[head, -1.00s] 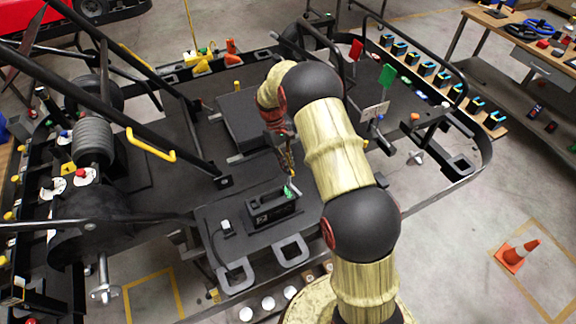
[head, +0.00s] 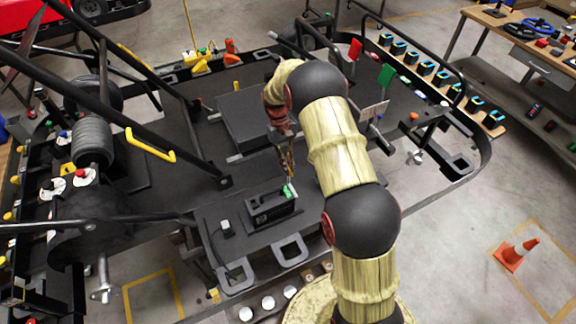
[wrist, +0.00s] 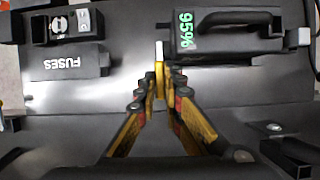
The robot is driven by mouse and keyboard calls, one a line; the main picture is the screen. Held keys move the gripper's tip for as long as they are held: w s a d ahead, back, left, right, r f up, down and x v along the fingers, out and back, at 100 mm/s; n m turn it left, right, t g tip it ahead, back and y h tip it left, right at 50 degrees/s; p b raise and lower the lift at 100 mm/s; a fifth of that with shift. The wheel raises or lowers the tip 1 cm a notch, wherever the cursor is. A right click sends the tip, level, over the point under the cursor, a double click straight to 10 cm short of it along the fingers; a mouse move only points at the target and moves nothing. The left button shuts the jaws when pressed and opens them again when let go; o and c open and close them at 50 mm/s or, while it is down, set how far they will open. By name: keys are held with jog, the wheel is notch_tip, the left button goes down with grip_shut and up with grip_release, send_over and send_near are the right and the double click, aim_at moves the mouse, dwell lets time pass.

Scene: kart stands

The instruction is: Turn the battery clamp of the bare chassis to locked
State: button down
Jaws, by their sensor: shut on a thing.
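The black battery (head: 270,208) sits on the chassis deck, and its carry handle and green 95% display show in the wrist view (wrist: 225,40). The battery clamp (wrist: 159,56) appears as a narrow upright piece with a pale tip and a yellow lower part, just left of the battery. My gripper (wrist: 158,84) has its fingertips together around the yellow part, shut on the clamp. In the head view my gripper (head: 287,172) is just behind the battery's display end. The fingers hide the clamp's lower part, and its lock marking cannot be made out.
A black fuse box (wrist: 70,63) lies left of the clamp, with a small switch unit (wrist: 68,25) behind it. Black frame bars and a yellow handle (head: 150,146) rise left of the gripper. A black flat box (head: 245,118) lies behind the battery.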

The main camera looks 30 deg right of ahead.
jog(key=c, duration=1.9)
grip_release()
jog(key=shift+r, duration=0.1)
jog(key=v, duration=1.1)
jog(key=shift+w+r, duration=0.15)
jog(key=shift+r, duration=0.25)
